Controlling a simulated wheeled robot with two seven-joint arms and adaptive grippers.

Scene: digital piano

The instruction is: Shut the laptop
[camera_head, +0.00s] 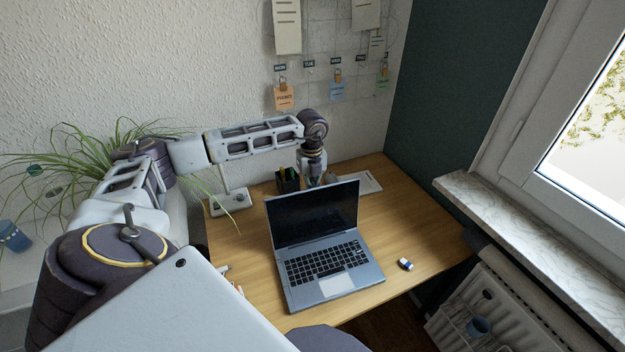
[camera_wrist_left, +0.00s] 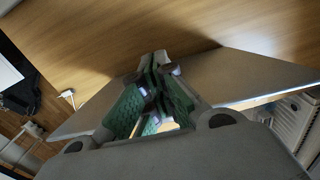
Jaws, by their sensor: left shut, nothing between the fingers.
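The laptop (camera_head: 323,262) stands open on the wooden desk. Its dark screen (camera_head: 313,214) is raised and tilted back, and the keyboard faces me. My left arm reaches across behind the laptop, and its gripper (camera_head: 314,178) points down just behind the top edge of the screen, partly hidden by it. In the left wrist view the green-padded fingers (camera_wrist_left: 158,62) are shut and empty. A flat grey panel (camera_wrist_left: 235,75) lies beside the fingers there, probably the back of the lid. I cannot tell whether they touch. My right gripper is not in view.
A black pen holder (camera_head: 288,181) stands left of my left gripper, with a white device (camera_head: 230,201) further left. A pale flat item (camera_head: 358,184) lies behind the laptop. A small blue-and-white object (camera_head: 405,264) lies at right. The desk right of the laptop is mostly free.

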